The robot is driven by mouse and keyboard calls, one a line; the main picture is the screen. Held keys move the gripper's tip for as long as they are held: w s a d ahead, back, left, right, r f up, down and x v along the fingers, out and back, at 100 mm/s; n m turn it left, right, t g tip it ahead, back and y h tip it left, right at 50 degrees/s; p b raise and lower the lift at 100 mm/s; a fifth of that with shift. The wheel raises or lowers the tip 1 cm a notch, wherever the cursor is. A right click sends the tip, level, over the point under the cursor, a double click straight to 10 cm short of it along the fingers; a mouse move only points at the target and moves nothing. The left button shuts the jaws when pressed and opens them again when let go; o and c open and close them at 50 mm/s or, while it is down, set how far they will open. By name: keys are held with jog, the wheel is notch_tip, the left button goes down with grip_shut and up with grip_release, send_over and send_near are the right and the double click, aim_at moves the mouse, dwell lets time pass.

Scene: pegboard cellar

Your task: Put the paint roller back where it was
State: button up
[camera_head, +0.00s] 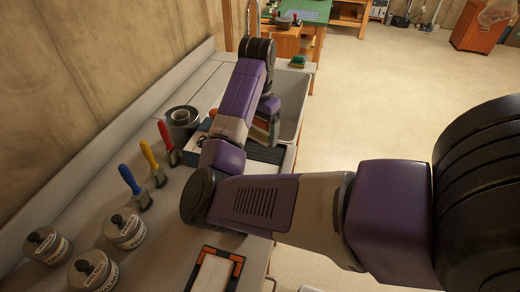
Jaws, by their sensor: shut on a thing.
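My gripper (264,124) is at the end of my folded arm, low over the dark-edged tray area of the bench beside the sink. It is mostly hidden behind my own arm links. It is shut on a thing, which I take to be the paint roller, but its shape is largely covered. A small orange piece (213,113) shows just left of my arm; I cannot tell whether it belongs to the roller. A flat mat with orange and black corner marks (236,270) and a pale middle lies at the front edge of the bench.
Several lidded tins (125,230) stand at the front left. A grey tape roll (183,120) sits near the wall. A sink (292,95) is on the right. A green sponge (298,62) lies behind it.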

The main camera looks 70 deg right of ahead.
aim_at(259, 119)
jog(key=shift+f, duration=3.4)
jog(key=shift+f, duration=0.2)
jog(key=o, duration=1.2)
jog(key=shift+o, duration=0.2)
jog(key=shift+r, duration=0.1)
jog(key=r, duration=1.2)
jog(key=shift+w+a+r+p, duration=0.1)
jog(key=shift+a+p, duration=0.1)
jog(key=shift+p, duration=0.2)
